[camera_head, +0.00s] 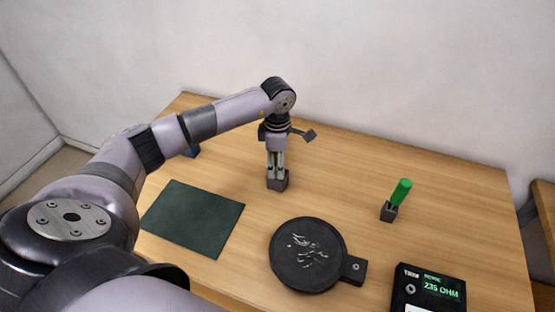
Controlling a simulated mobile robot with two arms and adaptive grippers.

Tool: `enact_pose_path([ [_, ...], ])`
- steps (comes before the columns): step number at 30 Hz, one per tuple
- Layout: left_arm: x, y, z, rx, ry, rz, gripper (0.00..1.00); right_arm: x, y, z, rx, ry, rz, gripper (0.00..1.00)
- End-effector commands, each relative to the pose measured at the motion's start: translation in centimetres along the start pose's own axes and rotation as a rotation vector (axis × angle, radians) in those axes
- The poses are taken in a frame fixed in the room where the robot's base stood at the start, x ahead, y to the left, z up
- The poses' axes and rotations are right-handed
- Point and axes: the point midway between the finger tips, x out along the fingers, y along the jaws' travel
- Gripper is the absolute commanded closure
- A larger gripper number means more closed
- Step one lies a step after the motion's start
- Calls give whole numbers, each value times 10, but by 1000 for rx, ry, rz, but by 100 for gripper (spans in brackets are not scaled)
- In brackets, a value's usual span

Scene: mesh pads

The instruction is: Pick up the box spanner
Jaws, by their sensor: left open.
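My left gripper (276,164) points straight down over a small dark grey block (278,183) on the wooden table. It is open, with its fingertips at or just above the block's top. I cannot tell whether anything stands between the fingers. A green-handled tool (402,190) leans upright in a similar dark block (389,212) to the right, apart from the gripper. I cannot tell for sure which thing is the box spanner. My right gripper is not in view.
A dark green mat (195,218) lies at the left of the table (345,165). A round black dish with a handle (308,255) is in front. A black meter reading 235 OHM (428,290) is at front right. A blue object (193,152) is partly hidden behind my arm.

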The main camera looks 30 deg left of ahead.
Motion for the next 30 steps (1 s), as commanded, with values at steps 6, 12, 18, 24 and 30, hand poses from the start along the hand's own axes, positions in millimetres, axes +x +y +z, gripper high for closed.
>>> enact_pose_path([
  [6, 1, 0, 0, 0, -1, 1, 51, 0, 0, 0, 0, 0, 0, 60],
  [12, 1, 0, 0, 0, -1, 0, 64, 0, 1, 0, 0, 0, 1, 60],
  [18, 0, 0, 0, 0, -1, 0, 78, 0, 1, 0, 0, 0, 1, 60],
  [24, 0, 0, 0, 0, -1, 0, 91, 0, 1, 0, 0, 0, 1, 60],
  [30, 0, 0, 0, -1, -1, 1, 100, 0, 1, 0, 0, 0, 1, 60],
])
